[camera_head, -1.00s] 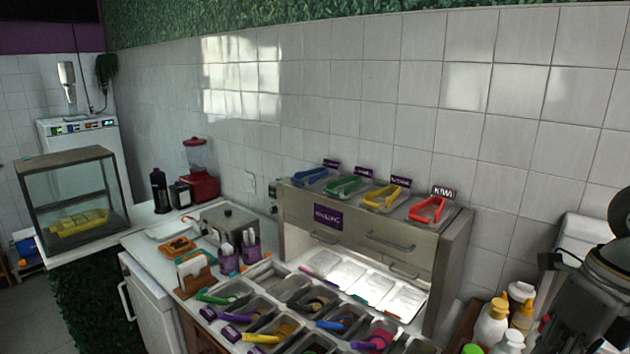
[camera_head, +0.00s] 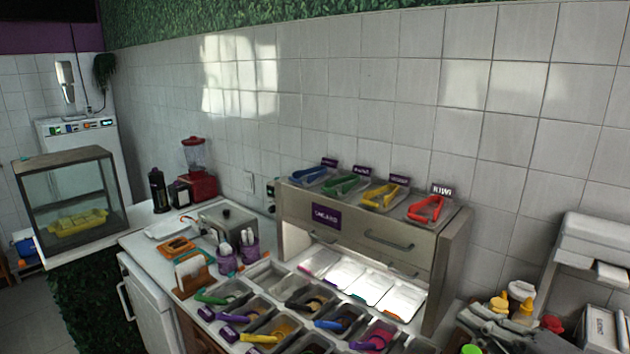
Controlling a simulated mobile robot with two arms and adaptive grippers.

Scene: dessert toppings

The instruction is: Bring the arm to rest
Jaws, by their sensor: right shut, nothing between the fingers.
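My right gripper (camera_head: 488,327) is low at the right edge of the counter, in front of several sauce bottles (camera_head: 521,292). It is grey, shut and empty, and the bottom edge of the picture cuts off part of it. It hides the lower parts of the bottles. My left gripper is not in view.
A steel topping station (camera_head: 455,262) stands left of the gripper, with coloured tongs (camera_head: 427,208) on top and several topping bins (camera_head: 273,326) in front. A white dispenser (camera_head: 590,240) stands at the right. A glass case (camera_head: 70,200) is far left.

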